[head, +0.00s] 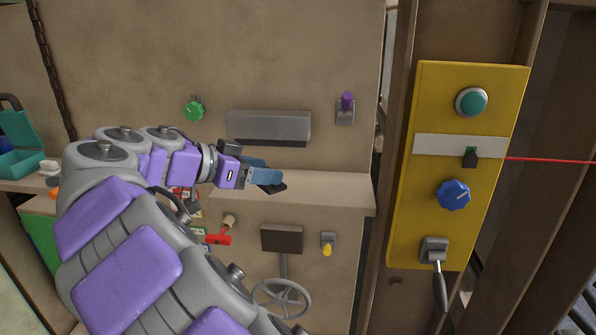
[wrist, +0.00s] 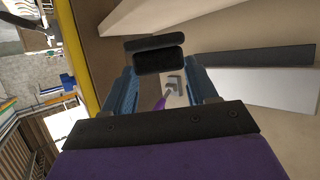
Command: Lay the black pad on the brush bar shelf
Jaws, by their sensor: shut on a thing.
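My gripper (head: 268,178) has blue fingers and is shut on the black pad (head: 273,188). In the wrist view the pad (wrist: 158,45) sits between the two fingertips (wrist: 160,72). The brush bar shelf (head: 325,192) is a beige ledge on the wall, under a long grey bar (head: 268,127). In the head view the pad overlaps the left part of the shelf top. I cannot tell whether it touches the shelf.
A green knob (head: 194,108) and a purple switch (head: 347,101) flank the bar. Below the shelf are a dark plate (head: 282,239), a yellow-tipped switch (head: 328,245) and a handwheel (head: 281,299). A yellow control panel (head: 405,235) stands to the right. The shelf's right part is bare.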

